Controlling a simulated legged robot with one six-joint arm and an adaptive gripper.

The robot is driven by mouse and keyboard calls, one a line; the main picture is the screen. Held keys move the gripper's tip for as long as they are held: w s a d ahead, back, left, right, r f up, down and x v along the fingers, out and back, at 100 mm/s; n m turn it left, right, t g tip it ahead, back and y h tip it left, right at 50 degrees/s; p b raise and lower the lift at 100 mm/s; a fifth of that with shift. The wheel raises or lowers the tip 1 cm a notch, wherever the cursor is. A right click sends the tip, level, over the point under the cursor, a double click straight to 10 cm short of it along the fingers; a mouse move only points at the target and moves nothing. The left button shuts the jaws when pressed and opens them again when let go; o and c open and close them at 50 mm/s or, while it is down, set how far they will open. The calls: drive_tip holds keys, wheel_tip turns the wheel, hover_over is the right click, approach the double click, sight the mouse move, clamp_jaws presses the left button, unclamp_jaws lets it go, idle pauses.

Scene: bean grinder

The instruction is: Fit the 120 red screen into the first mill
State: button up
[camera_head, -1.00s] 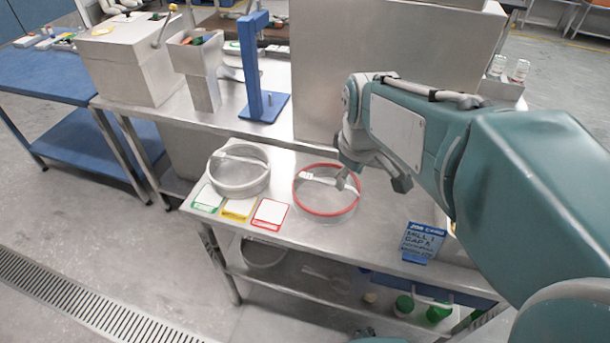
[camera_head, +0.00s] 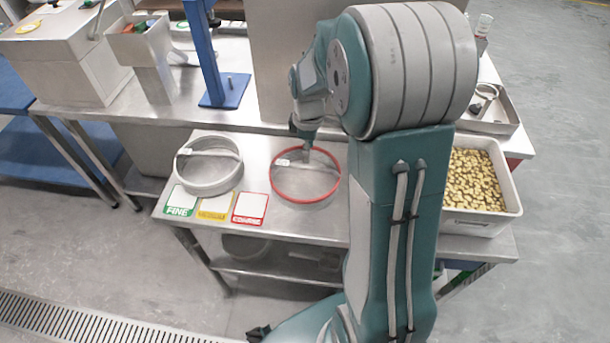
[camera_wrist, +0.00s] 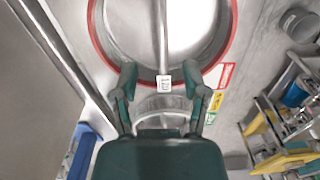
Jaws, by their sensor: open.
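The red-rimmed round screen (camera_head: 306,201) lies flat on the steel bench, with a grey bar across it and a small white label on the bar. In the wrist view its red rim (camera_wrist: 91,36) fills the top. My gripper (camera_wrist: 162,78) is open, its fingers apart on either side of the bar's labelled end. In the head view my gripper (camera_head: 307,133) is over the far side of the red screen, partly hidden by my arm. I cannot tell whether it touches. A grey box-shaped machine (camera_head: 65,60), possibly a mill, stands at the back left.
A plain grey ring screen (camera_head: 209,188) lies left of the red one. Green, yellow and red cards (camera_head: 250,208) lie in front. A blue stand (camera_head: 205,65) and steel hopper (camera_head: 143,52) stand behind. A bin of beans (camera_head: 478,222) is at right.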

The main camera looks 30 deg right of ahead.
sight(304, 166)
drive_tip(key=f, duration=0.2)
drive_tip(key=a+f, duration=0.1)
drive_tip(key=f, duration=0.1)
drive_tip(key=shift+w+f, duration=0.15)
drive_tip(key=shift+f, duration=0.5)
drive_tip(key=shift+d, duration=0.15)
drive_tip(key=shift+f, duration=0.25)
clamp_jaws()
